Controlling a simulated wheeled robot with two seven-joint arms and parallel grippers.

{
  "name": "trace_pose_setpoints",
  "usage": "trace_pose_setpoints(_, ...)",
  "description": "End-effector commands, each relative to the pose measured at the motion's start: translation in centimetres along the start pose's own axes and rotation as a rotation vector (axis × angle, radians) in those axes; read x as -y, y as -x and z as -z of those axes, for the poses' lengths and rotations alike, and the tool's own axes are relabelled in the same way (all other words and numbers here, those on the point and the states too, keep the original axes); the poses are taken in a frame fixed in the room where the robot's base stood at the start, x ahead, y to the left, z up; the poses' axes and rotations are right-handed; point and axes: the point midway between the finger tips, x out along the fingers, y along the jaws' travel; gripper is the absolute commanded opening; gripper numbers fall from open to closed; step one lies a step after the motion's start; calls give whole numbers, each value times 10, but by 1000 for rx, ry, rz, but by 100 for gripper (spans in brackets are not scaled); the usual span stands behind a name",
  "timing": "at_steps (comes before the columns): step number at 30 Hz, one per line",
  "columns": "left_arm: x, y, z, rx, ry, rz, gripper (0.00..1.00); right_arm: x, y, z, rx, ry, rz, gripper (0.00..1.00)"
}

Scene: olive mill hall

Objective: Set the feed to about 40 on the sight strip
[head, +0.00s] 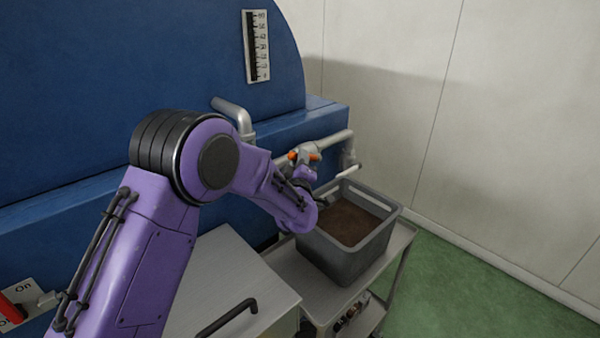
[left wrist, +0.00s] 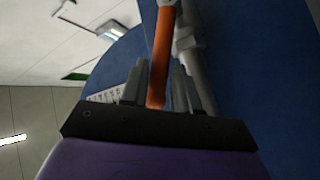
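The sight strip (head: 257,46) is a white scale with a dark vertical band, on the blue machine in the head view. Its figures are too small to read surely. An orange lever (left wrist: 160,55) runs between the fingers of my left gripper (left wrist: 160,85) in the left wrist view. In the head view, orange parts of the lever and valve (head: 304,152) show on the pipe just beyond my left gripper (head: 303,174), which my wrist partly hides. My right gripper is not in view.
A grey crate (head: 338,256) of brown material stands on a trolley (head: 398,243), just right of my left wrist. Grey pipes (head: 335,141) run along the blue machine (head: 120,70). A red switch (head: 11,308) marked "On" is at lower left. Green floor (head: 470,295) is clear at right.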

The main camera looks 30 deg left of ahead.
Motion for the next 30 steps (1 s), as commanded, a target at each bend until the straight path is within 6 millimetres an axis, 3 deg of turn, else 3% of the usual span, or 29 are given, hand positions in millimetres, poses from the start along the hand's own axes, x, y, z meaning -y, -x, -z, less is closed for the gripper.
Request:
trace_pose_setpoints(6,2,55,-3,3,-2,-3,30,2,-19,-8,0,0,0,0)
trace_pose_setpoints(12,1,84,0,1,-1,-1,30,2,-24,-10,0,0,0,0)
trace_pose_setpoints(30,-5,86,5,0,0,-1,30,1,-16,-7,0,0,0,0)
